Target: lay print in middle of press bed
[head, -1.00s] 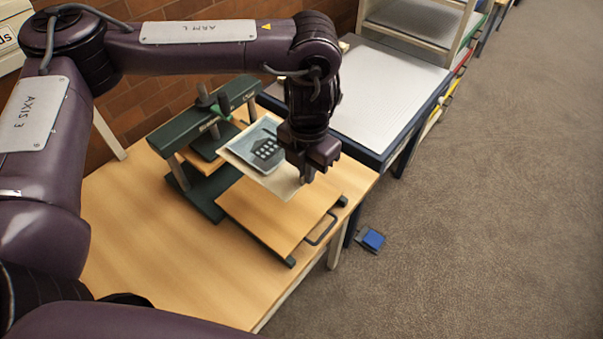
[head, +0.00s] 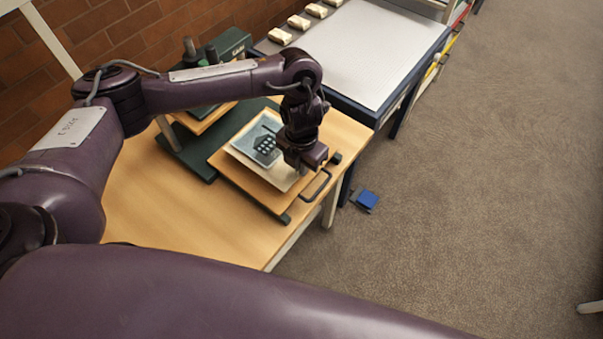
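The print (head: 245,141), a bluish picture with a dark building on a cream sheet, lies flat over the wooden press bed (head: 232,177). It is at or just above the bed; I cannot tell whether it touches. Bare wood shows along the bed's left and front sides. My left gripper (head: 303,172) is at the print's right edge, over the right part of the bed, and appears shut on that edge. Its fingertips are small and partly hidden. The green press (head: 230,45) stands behind, partly covered by my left arm. My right gripper is out of view.
The press stands on a wooden table (head: 150,217). A dark handle (head: 318,186) sticks out from the bed's right side. A blue-framed table with a white top (head: 362,50) adjoins at the back, with several small cream blocks along its left edge. A blue object (head: 367,199) lies on the floor.

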